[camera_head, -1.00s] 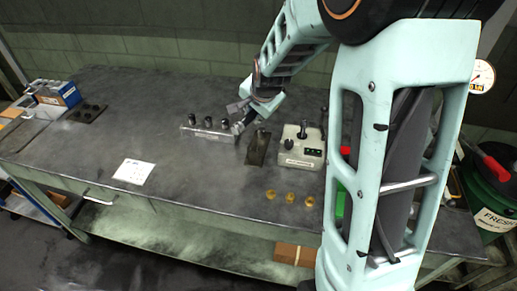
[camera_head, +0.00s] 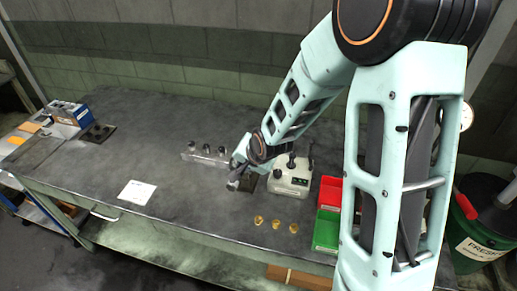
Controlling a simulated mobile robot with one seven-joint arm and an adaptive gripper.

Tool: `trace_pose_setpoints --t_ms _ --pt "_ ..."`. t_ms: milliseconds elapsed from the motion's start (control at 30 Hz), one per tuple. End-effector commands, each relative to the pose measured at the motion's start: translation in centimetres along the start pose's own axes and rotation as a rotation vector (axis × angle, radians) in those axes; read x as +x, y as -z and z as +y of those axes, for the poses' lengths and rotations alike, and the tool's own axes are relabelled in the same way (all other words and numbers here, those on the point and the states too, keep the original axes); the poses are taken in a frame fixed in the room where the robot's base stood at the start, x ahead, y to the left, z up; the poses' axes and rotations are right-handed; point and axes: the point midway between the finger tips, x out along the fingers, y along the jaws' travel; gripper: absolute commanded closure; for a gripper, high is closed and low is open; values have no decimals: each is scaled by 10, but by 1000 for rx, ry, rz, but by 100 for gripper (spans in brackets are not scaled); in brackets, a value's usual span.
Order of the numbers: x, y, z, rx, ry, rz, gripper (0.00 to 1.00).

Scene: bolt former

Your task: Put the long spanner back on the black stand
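My gripper (camera_head: 235,183) hangs low over the middle of the workbench, small in the head view. Its fingers are too small and dark to tell open from shut, or whether anything is between them. A dark flat plate (camera_head: 249,184) lies just right of the fingers, partly hidden by my gripper and wrist; it may be the black stand. I cannot make out the long spanner; it may be hidden by my gripper or arm.
A pale rack (camera_head: 205,157) with dark upright pieces stands left of my gripper. A grey control box (camera_head: 290,179) is close on its right. Red (camera_head: 330,191) and green (camera_head: 326,231) bins, several brass pieces (camera_head: 275,224) and a white paper (camera_head: 135,192) surround clear bench surface.

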Motion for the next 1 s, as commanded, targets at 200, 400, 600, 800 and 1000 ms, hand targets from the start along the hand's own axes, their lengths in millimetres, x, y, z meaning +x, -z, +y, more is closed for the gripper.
trace_pose_setpoints --t_ms 200,400,600,800,1000 --pt "-7 -17 -14 -40 34 -25 100" --pt "0 -23 -12 -45 40 -28 100" --pt "14 -28 -4 -45 39 -28 100" --pt "29 -35 5 -45 39 -28 100" --pt "36 -38 8 -45 39 -28 100"
